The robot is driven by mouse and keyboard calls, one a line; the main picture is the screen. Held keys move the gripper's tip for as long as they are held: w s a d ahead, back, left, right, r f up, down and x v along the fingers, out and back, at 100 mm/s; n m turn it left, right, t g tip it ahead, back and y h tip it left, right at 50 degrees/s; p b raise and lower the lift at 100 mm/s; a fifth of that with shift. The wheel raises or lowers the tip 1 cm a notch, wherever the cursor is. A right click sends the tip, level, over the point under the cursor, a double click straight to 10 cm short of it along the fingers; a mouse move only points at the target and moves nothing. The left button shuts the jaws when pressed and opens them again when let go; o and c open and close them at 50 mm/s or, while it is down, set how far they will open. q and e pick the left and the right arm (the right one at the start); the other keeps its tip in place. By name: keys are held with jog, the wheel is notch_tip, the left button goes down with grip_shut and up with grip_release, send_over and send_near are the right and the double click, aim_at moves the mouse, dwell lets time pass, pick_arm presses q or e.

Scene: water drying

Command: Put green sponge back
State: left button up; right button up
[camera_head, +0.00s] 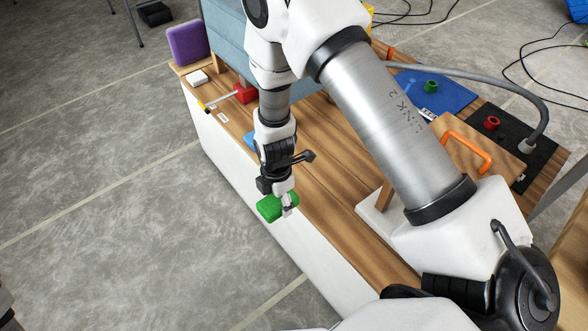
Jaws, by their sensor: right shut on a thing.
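The green sponge (271,207) shows in the head view near the front edge of the wooden table (318,207). My right gripper (286,204) is shut on the sponge, at its right side. The sponge appears over the table's edge; I cannot tell how high it is held. The gripper's fingers are partly hidden by the sponge and the wrist. My left gripper is not in view.
A red-headed tool (243,93) lies nearby. A blue mat (447,92) and a dark mat (508,149) lie to the right. My arm hides part of the table.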

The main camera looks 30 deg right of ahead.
jog(key=w+d, duration=0.2)
jog(key=d, duration=0.1)
jog(key=w+d+f+b, duration=0.1)
jog(key=w+d, duration=0.2)
jog(key=w+d+b, duration=0.1)
jog(key=w+d, duration=0.1)
jog(key=d, duration=0.2)
jog(key=shift+w+f, duration=0.25)
jog(key=shift+w, duration=0.1)
jog(key=shift+w+f+b, duration=0.1)
jog(key=shift+f+b, duration=0.7)
jog(key=shift+f, duration=1)
jog(key=o, duration=1.1)
notch_tip(320, 180, up, 12)
jog(key=p, duration=0.3)
jog(key=shift+r+p, duration=0.15)
jog(key=shift+p, duration=0.15)
